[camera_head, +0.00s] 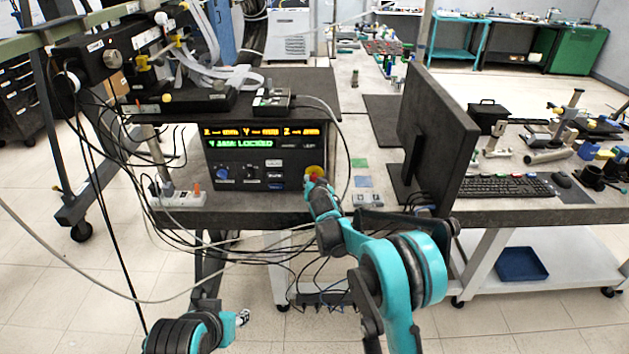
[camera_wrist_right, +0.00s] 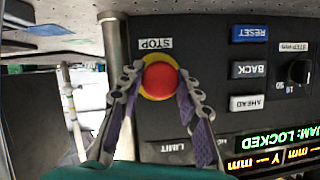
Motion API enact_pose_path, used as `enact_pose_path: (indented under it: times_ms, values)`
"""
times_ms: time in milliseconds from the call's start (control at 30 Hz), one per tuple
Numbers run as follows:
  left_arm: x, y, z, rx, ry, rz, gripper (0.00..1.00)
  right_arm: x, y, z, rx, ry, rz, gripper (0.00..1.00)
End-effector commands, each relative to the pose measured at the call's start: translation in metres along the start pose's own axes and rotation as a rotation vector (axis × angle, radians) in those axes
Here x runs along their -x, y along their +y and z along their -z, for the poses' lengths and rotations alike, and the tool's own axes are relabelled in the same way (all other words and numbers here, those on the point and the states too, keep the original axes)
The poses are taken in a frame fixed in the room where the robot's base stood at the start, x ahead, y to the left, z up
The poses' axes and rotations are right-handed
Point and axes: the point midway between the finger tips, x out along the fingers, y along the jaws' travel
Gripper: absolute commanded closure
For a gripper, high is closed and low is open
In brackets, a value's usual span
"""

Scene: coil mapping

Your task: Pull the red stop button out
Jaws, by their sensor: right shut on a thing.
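In the right wrist view the picture is upside down. My right gripper (camera_wrist_right: 158,84) has one finger on each side of the red button and is shut on it. In the head view the right gripper (camera_head: 314,180) is at the box's lower right corner and covers most of the button. My left arm (camera_head: 185,335) is low at the bottom left, off the table; its gripper (camera_head: 243,317) is too small to read.
The box display (camera_head: 240,143) reads "Y JAM: LOCKED". RESET (camera_wrist_right: 249,33), BACK (camera_wrist_right: 249,69) and AHEAD (camera_wrist_right: 248,103) keys are beside the button. A monitor (camera_head: 436,130) stands to the right. Cables (camera_head: 120,290) hang in front of the table's left side.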

Motion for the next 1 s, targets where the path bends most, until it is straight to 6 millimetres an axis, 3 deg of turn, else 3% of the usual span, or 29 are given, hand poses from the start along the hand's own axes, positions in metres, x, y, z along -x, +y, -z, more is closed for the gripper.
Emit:
enact_pose_path:
  times_ms: [67,100,167,567,1000]
  values:
    - [0.0,0.0,0.0,0.0,0.0,0.0,0.6,0.001,0.0,-0.002,-0.001,-0.005,-0.002,1.0]
    - [0.0,0.0,0.0,0.0,0.0,0.0,0.6,0.001,0.0,-0.003,-0.001,-0.005,-0.002,0.56]
    - [0.0,0.0,0.0,0.0,0.0,0.0,0.6,0.0,0.0,-0.002,-0.001,-0.005,-0.002,0.44]
    - [0.0,0.0,0.0,0.0,0.0,0.0,0.6,0.008,0.0,-0.001,-0.001,-0.003,-0.001,0.44]
    - [0.0,0.0,0.0,0.0,0.0,0.0,0.6,0.096,0.0,-0.002,0.0,-0.005,-0.001,0.44]
